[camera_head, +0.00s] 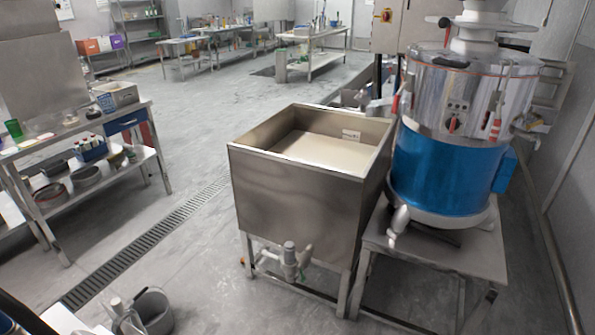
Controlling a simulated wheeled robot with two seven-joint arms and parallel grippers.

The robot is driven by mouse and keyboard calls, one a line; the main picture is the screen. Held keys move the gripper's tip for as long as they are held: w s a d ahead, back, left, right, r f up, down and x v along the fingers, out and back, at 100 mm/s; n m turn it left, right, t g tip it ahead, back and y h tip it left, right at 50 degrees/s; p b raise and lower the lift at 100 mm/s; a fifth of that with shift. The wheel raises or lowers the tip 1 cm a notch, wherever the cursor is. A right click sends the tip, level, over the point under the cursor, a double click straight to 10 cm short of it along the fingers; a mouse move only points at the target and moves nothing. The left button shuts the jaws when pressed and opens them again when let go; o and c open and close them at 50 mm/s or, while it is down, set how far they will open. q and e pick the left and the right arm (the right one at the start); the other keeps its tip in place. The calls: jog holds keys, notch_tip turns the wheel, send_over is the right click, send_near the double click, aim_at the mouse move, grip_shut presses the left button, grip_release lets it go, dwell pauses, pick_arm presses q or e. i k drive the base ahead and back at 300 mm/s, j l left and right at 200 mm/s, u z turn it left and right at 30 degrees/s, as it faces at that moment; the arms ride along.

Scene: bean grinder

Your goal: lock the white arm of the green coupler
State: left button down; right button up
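I cannot make out a green coupler or its white arm in the head view. The grinder (450,180) stands at the right, with a shiny metal drum (425,85) above a blue band. A red-tipped handle or clamp (395,105) sits on its left side, and another red-marked fitting (495,128) is on its right front. A pale spout-like part (399,217) hangs low at the grinder's left front. Neither of my grippers can be identified in this view.
A steel tank (295,190) on legs stands left of the grinder, with a grey valve (291,258) low in front. The grinder rests on a metal stand (440,256). A grey bucket (153,311) is at the bottom left. Open floor lies left of the tank.

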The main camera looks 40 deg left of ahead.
aim_at(265, 252)
jog(key=i+j+u, duration=0.1)
jog(key=u, duration=0.35)
jog(key=i+j+u, duration=0.1)
jog(key=u, duration=0.35)
jog(key=i+j+u, duration=0.1)
jog(key=u, duration=0.35)
